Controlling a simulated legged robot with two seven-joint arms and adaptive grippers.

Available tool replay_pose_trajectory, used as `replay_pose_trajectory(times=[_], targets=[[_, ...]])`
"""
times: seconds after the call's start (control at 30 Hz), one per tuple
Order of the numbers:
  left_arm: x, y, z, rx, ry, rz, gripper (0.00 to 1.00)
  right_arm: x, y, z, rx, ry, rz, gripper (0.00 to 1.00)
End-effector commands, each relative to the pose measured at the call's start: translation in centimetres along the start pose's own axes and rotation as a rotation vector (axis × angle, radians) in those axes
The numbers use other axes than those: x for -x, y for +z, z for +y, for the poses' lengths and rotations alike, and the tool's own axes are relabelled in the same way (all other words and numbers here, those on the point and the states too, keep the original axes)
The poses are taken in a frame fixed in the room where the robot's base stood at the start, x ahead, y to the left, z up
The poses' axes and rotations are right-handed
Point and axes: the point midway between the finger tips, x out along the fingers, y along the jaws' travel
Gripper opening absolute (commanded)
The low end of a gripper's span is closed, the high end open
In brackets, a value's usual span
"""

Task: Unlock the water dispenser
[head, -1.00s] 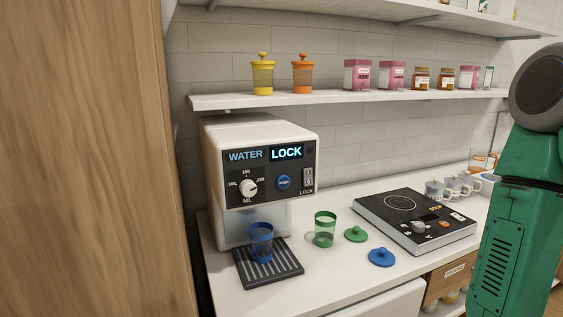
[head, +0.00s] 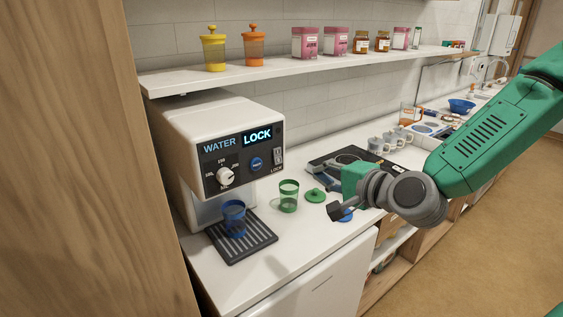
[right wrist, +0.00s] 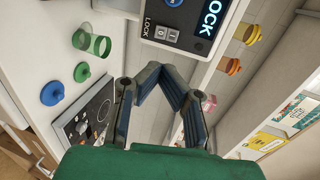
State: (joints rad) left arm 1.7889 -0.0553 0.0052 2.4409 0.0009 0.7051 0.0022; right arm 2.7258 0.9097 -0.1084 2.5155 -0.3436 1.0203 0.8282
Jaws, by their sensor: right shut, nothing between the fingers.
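The white water dispenser (head: 190,125) stands at the left of the counter in the head view. Its lit display (head: 258,136) reads "LOCK". My left gripper is out of view.
A blue cup (head: 234,218) stands on the drip tray (head: 240,246). A green cup (head: 288,196) and a green lid (head: 315,195) are between dispenser and gripper. A shelf (head: 280,72) with jars runs above.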

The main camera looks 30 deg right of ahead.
Motion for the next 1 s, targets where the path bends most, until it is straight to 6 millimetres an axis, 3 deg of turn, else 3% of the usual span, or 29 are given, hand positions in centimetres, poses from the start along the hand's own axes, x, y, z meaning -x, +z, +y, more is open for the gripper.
replay_pose_trajectory(times=[0.17,0.43,0.7,1.0], targets=[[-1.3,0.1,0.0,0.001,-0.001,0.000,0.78,-0.7,-0.2,0.4,0.003,-0.001,-0.001,0.00],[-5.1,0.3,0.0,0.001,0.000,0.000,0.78,-2.9,-0.4,0.7,0.002,-0.003,0.000,0.00],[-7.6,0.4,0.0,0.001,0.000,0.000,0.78,-9.1,-0.3,0.5,0.004,0.001,0.001,0.00],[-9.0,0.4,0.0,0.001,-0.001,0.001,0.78,-13.2,-0.1,0.2,0.002,0.000,0.000,0.00]])
